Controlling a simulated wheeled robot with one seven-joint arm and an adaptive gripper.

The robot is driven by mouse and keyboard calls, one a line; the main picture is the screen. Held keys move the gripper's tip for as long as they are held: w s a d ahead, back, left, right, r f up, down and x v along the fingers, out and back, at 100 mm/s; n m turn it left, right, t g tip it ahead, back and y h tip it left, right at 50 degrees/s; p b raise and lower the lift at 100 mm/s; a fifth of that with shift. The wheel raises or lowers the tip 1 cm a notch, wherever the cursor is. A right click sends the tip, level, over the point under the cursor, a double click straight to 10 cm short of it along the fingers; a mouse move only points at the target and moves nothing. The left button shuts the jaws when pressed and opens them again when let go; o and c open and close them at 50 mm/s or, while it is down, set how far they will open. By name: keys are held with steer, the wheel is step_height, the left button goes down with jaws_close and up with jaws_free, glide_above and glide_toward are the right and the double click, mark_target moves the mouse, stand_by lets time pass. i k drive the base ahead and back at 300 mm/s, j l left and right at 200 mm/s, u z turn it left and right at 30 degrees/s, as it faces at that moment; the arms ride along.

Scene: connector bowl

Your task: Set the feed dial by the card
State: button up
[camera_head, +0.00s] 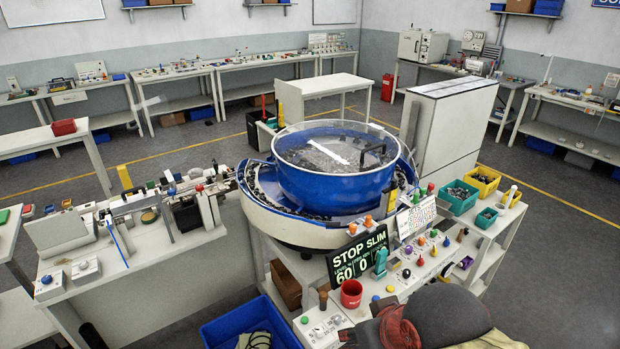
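A white card (416,217) with rows of small coloured marks stands at the back of the control bench, right of a black display (358,256) reading "STOP SLIM" over "60" and "0". I cannot tell which is the feed dial, and the card's writing is too small to read. The large blue bowl feeder (325,190) with a clear cover stands behind. My gripper cannot be made out in this view.
A dark rounded bulk (447,312) with red and tan parts hides the bench's front right. A red cup (351,293) stands on the bench. Green bins (457,201) and yellow bins (482,180) stand at right. A blue crate (250,325) sits below left.

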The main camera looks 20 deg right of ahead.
mark_target(406, 273)
steer(key=k+z, duration=0.1)
steer(key=z, duration=0.75)
